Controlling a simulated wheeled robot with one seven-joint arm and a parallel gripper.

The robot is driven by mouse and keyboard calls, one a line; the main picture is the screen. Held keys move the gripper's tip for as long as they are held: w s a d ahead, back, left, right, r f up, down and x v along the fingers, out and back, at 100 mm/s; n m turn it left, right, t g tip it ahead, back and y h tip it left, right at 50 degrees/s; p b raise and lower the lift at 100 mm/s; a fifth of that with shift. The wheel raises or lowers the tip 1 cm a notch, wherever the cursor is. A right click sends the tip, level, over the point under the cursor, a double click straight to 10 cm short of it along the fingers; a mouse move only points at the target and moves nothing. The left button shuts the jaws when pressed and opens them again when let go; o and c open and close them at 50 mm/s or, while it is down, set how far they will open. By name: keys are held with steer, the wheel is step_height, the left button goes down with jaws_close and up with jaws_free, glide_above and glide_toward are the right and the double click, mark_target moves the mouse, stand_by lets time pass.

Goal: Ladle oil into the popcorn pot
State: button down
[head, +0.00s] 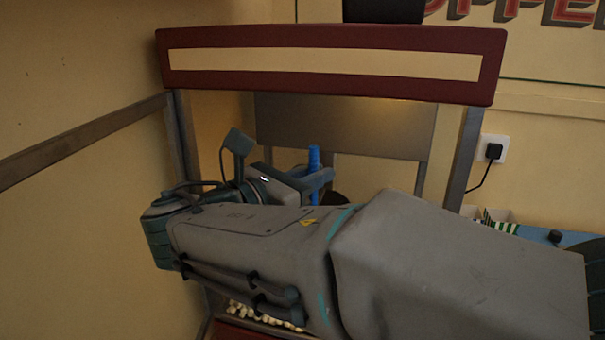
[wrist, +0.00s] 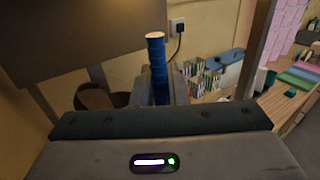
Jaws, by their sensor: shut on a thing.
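My gripper (head: 316,180) is shut on an upright blue handle (head: 314,158), which I take to be the ladle's. The blue handle (wrist: 157,62) also stands between the fingers (wrist: 163,92) in the wrist view. The ladle's bowl is hidden below the gripper, so I cannot tell whether it holds oil. A dark round vessel (wrist: 92,96), perhaps the popcorn pot, is just left of the handle in the wrist view. Part of a dark round shape (head: 336,197) shows behind my arm in the head view. No oil container can be made out.
The popcorn machine's frame, with a dark red sign board (head: 330,38) and metal posts (head: 462,155), surrounds my gripper. Popcorn (head: 240,309) lies low behind my arm.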

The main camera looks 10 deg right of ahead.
steer(key=w+d+p, duration=0.1)
steer(key=w+d, duration=0.3)
steer(key=w, duration=0.4)
steer(key=w+d+p, duration=0.1)
steer(key=w+d, duration=0.2)
steer(key=w, duration=0.6)
steer(key=s+d+f+m+b, duration=0.7)
steer(key=m+b, duration=0.9)
steer(key=b, duration=1.3)
step_height(320, 180, down, 4)
steer(key=s, duration=0.2)
steer(key=shift+s+d, duration=0.25)
steer(key=shift+s, duration=0.05)
steer(key=shift+s, duration=0.1)
